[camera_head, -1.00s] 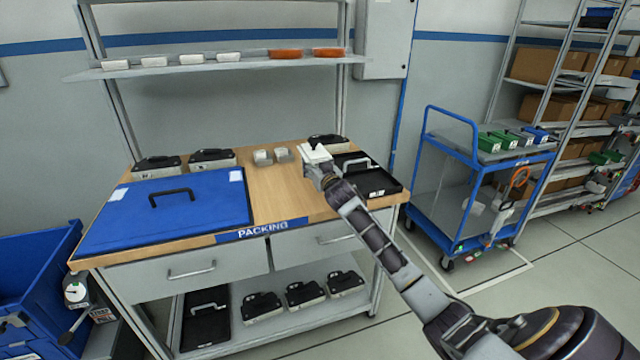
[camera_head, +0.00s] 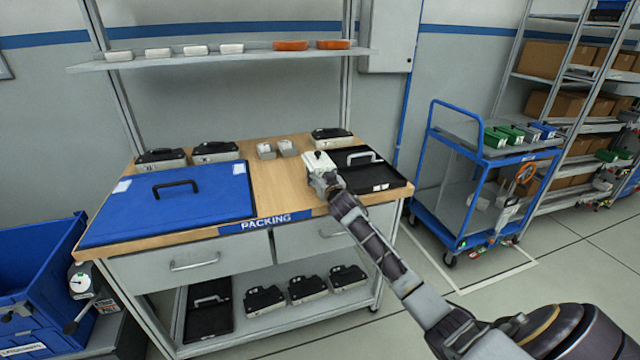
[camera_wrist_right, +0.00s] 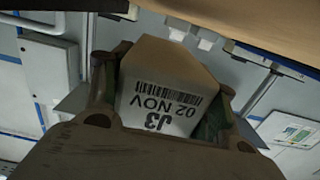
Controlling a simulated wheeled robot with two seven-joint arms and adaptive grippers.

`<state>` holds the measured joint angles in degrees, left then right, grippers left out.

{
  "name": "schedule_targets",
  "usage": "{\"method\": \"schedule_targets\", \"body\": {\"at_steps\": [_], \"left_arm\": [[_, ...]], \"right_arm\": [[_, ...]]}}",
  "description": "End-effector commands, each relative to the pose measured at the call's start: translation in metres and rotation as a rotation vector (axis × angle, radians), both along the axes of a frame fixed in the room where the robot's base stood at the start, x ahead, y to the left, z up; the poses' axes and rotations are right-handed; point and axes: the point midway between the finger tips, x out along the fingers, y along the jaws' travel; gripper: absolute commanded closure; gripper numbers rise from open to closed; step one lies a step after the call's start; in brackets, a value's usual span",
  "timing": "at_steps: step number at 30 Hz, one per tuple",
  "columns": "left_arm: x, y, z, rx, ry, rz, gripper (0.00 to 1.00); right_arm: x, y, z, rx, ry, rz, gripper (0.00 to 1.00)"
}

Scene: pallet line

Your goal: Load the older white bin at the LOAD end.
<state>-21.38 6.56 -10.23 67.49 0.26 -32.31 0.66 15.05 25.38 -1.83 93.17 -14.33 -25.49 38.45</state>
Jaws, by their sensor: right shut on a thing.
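My right gripper (camera_head: 323,174) is shut on a small white bin (camera_head: 317,159). In the head view they are over the bench at the left edge of a black tray (camera_head: 399,181); the height is unclear. In the right wrist view the held bin (camera_wrist_right: 165,105) sits between the fingers, its label upside down and reading J3, 02 NOV. Two small pale bins (camera_head: 265,151) (camera_head: 286,147) stand side by side on the bench; I cannot read their labels. No LOAD sign is readable. My left gripper is not in view.
A blue lid or panel (camera_head: 215,200) with a black handle covers the bench's left part. Black-topped cases (camera_head: 215,152) stand at the bench back. Above, a shelf (camera_head: 260,52) bears white and orange bins. A blue cart (camera_head: 470,205) stands right. Bare wood shows mid-bench.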

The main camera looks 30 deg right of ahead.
Motion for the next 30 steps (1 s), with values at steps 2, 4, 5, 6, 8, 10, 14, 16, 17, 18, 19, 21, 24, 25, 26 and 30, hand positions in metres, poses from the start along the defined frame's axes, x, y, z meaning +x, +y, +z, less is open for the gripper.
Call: {"method": "schedule_targets", "body": {"at_steps": [2, 4, 5, 6, 8, 10, 14, 16, 17, 18, 19, 21, 24, 25, 26, 30], "left_arm": [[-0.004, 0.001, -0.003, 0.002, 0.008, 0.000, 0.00], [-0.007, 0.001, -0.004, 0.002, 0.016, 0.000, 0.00], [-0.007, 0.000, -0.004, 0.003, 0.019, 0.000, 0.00], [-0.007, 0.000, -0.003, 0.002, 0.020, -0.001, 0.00], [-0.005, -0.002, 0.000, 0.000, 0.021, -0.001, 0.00], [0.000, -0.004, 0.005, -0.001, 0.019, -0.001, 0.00], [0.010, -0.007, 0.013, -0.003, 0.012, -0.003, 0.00], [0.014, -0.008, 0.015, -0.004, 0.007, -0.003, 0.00], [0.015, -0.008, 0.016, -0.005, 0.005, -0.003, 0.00], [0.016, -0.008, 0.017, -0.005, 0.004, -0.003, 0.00], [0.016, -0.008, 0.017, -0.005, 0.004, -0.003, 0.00], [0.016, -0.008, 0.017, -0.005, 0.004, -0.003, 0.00], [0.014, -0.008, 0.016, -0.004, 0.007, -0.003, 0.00], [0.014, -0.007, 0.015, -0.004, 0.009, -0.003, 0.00], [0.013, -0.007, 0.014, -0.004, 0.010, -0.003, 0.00], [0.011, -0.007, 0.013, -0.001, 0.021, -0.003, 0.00]], "right_arm": [[0.000, 0.000, -0.002, -0.001, -0.004, 0.001, 0.89], [0.000, 0.000, -0.008, -0.001, -0.003, 0.001, 0.89], [0.000, 0.000, -0.011, 0.000, -0.003, 0.002, 0.89], [0.000, 0.000, -0.015, 0.000, -0.003, 0.001, 0.89], [0.000, 0.000, -0.021, 0.001, -0.002, 0.001, 0.89], [0.000, 0.000, -0.027, 0.001, -0.003, 0.001, 0.89], [0.000, 0.000, -0.034, -0.001, -0.003, 0.001, 0.89], [0.000, 0.000, -0.035, -0.001, -0.004, 0.001, 0.89], [0.000, 0.000, -0.035, -0.001, -0.004, 0.001, 0.89], [0.000, 0.000, -0.035, -0.001, -0.004, 0.001, 0.89], [0.000, 0.000, -0.034, -0.001, -0.004, 0.001, 0.89], [0.000, 0.000, -0.034, -0.001, -0.004, 0.001, 0.89], [0.000, 0.000, -0.034, -0.001, -0.004, 0.001, 0.89], [0.000, 0.000, -0.034, -0.001, -0.004, 0.001, 0.89], [0.000, 0.000, -0.035, -0.001, -0.004, 0.001, 0.89], [0.000, 0.000, -0.040, 0.000, 0.001, 0.000, 0.40]]}}
